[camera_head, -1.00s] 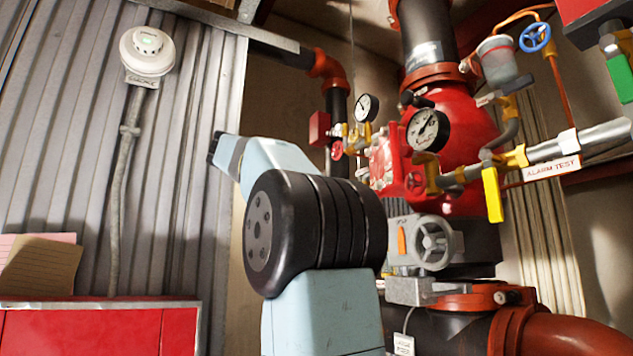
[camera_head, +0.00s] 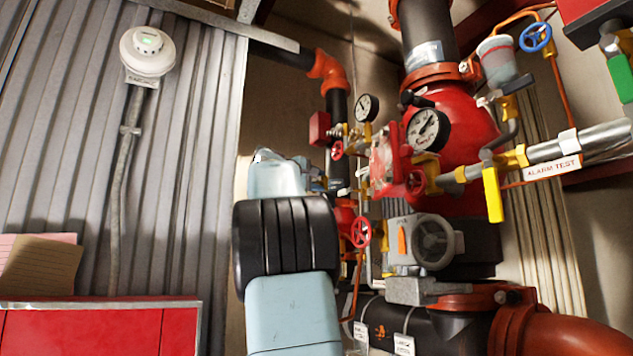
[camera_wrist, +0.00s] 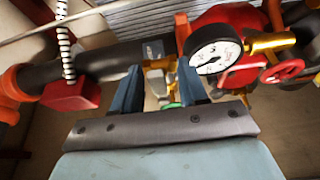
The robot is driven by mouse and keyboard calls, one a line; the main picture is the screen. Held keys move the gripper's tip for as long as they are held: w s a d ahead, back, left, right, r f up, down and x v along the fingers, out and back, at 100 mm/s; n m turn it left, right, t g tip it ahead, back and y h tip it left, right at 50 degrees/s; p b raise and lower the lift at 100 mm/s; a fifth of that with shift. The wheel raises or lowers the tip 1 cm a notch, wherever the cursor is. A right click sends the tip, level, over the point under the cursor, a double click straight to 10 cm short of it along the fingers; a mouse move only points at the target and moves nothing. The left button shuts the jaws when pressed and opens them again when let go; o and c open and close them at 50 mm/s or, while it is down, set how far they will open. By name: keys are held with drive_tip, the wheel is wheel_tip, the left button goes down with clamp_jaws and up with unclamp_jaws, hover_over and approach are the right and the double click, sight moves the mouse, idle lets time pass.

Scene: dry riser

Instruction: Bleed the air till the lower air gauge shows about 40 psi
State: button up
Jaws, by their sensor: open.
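Two round white-faced gauges show in the head view: a smaller one (camera_head: 367,108) and a larger one (camera_head: 427,130) lower to its right. I cannot tell which is the lower air gauge, and the readings are too small to read. One gauge (camera_wrist: 215,50) stands close in the wrist view, just right of my gripper. Small red handwheels (camera_head: 337,150) and (camera_head: 360,232) sit on the piping. My gripper (camera_wrist: 158,66) is open, with a pale and brass fitting (camera_wrist: 157,82) seen between its fingers. Contact cannot be told. In the head view my arm mostly hides the gripper.
A red valve body (camera_head: 455,140) and a grey handwheel unit (camera_head: 432,242) stand right of my arm. A yellow lever (camera_head: 492,194) hangs below the alarm test pipe. In the wrist view a red box (camera_wrist: 72,93) lies left of the fingers.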

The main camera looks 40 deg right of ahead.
clamp_jaws()
idle(0.3)
drive_tip(key=shift+r, duration=0.1)
idle(0.5)
unclamp_jaws()
drive_tip(key=s+a, duration=0.2)
drive_tip(key=a, duration=1.1)
drive_tip(key=shift+a, duration=0.3)
